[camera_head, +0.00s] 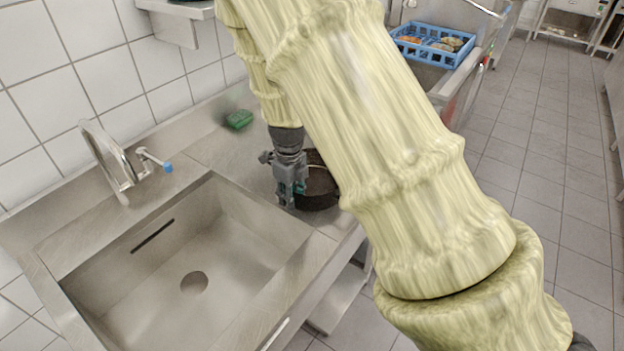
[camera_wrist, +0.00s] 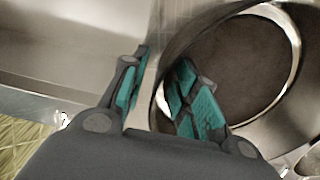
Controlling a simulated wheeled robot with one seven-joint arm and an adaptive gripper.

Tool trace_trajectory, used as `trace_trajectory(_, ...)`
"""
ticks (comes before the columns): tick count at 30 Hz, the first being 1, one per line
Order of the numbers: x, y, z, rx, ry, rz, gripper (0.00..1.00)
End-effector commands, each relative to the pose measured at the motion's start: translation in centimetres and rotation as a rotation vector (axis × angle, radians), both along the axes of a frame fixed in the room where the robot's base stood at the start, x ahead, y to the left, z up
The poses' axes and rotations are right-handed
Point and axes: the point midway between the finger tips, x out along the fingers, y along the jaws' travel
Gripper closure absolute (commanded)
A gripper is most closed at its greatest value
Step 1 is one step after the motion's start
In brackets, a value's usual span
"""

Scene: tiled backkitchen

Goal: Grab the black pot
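The black pot (camera_head: 320,190) stands on the steel counter right of the sink, partly hidden behind my arm and gripper. My gripper (camera_head: 290,198) points down at the pot's left side. In the wrist view the round pot (camera_wrist: 245,65) fills the upper right, with its dark inside showing. My gripper (camera_wrist: 163,62) is open there, with teal finger pads apart. The right finger overlaps the pot's inside and the left finger is outside the rim. The pot's near wall appears between them; I cannot tell whether either finger touches it.
A sink basin (camera_head: 190,270) with a faucet (camera_head: 110,160) lies left of the pot. A green sponge (camera_head: 239,119) lies on the counter near the tiled wall. A blue crate (camera_head: 432,43) with food stands at the back. The tiled floor (camera_head: 545,150) at right is clear.

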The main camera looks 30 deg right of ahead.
Motion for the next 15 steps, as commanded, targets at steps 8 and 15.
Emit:
trace_trajectory(8, 0.01, 0.00, -0.45, 0.000, 0.000, 0.000, 0.70)
trace_trajectory(15, 0.00, 0.01, -0.44, 0.000, 0.000, 0.000, 1.00)
